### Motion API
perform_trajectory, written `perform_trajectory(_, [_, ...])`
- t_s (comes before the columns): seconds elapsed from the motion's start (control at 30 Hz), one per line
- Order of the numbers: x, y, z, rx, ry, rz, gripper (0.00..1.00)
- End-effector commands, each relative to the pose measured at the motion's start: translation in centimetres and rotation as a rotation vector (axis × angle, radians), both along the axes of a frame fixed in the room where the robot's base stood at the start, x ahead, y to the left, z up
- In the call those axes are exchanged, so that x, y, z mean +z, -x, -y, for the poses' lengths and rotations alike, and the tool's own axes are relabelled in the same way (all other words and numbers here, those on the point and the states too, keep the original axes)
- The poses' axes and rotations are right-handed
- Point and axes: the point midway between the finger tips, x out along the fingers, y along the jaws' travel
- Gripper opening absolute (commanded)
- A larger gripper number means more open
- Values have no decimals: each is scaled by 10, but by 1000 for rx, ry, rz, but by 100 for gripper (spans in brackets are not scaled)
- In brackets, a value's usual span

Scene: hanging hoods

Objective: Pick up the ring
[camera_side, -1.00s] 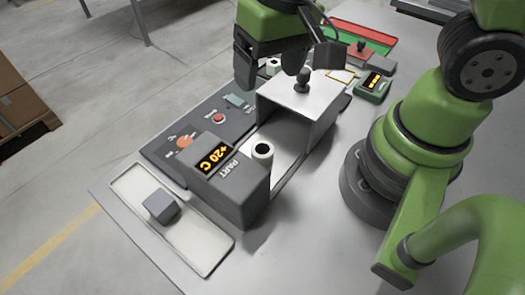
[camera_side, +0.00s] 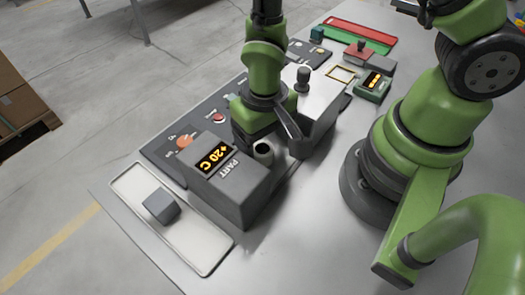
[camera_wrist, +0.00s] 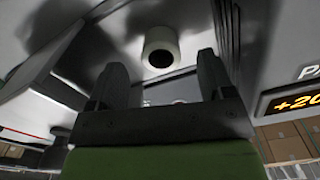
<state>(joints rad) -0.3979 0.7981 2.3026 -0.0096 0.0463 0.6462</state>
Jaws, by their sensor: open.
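The ring (camera_side: 263,152) is a short pale cylinder with a dark round hole. It stands in the gap between the grey PART box and the hood (camera_side: 325,88). In the wrist view the ring (camera_wrist: 160,47) shows beyond my fingertips, centred between them, with clear space on both sides. My gripper (camera_side: 270,140) is open and empty, one finger on each side of the ring in the side view. The fingers do not touch the ring. The hood is a pale box with a dark knob (camera_side: 303,76) on top; my arm hides part of it.
The PART box (camera_side: 232,185) with its orange +20 C display is close beside my gripper. A tray (camera_side: 205,250) holds a grey cube (camera_side: 161,205). A control panel (camera_side: 165,150) lies behind. A green display box (camera_side: 373,86) stands at the right. The front table surface is clear.

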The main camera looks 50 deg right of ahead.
Motion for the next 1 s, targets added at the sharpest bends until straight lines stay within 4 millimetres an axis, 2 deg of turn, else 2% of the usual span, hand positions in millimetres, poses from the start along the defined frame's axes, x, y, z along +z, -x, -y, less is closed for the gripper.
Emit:
perform_trajectory(0.1, [-18,0,0,0,2,-5,75])
perform_trajectory(0.23, [-32,-1,0,-1,1,-3,75])
perform_trajectory(0.57, [-38,-1,0,-1,0,0,75])
perform_trajectory(0.8, [-38,-1,0,-1,0,-1,22])
perform_trajectory(1.0, [-38,-1,0,-1,0,0,20])
